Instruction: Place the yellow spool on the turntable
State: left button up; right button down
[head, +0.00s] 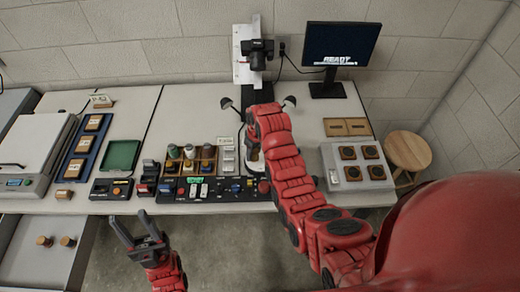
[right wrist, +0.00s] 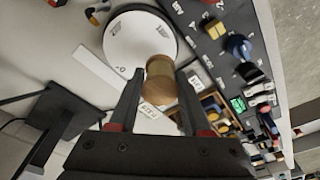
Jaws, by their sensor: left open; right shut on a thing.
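My right gripper (right wrist: 159,78) is shut on a tan-yellow spool (right wrist: 161,88), held between the fingertips. In the right wrist view the spool overlaps the near edge of the white round turntable (right wrist: 136,38). I cannot tell its height above the surface. In the head view my red right arm hides the turntable and the held spool; the right gripper (head: 254,155) shows only partly beside the arm. My left gripper (head: 130,220) is open and empty, in front of the table's front edge.
A spool rack (head: 190,160) and a control panel (head: 215,189) stand left of my right arm. Two small lamps (head: 289,101) flank the camera stand (head: 246,55). A monitor (head: 339,45) reads READY. A grey tray of square pieces (head: 357,164) lies to the right.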

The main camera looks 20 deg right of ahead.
jog(key=shift+w+d+p, duration=0.2)
jog(key=shift+w+d, duration=0.2)
jog(key=shift+d, duration=0.3)
jog(key=shift+w+d+p, duration=0.15)
jog(key=shift+w+d, duration=0.25)
jog(key=shift+d, duration=0.25)
jog(key=shift+d+f, duration=0.1)
jog(key=shift+d, duration=0.1)
jog(key=shift+f+p, duration=0.35)
jog(key=shift+p, duration=0.2)
notch_tip(320, 180, down, 2)
jog(key=shift+a+f+p, duration=0.1)
jog(key=shift+f+p, duration=0.05)
jog(key=shift+p, duration=0.35)
jog(key=shift+f, duration=0.3)
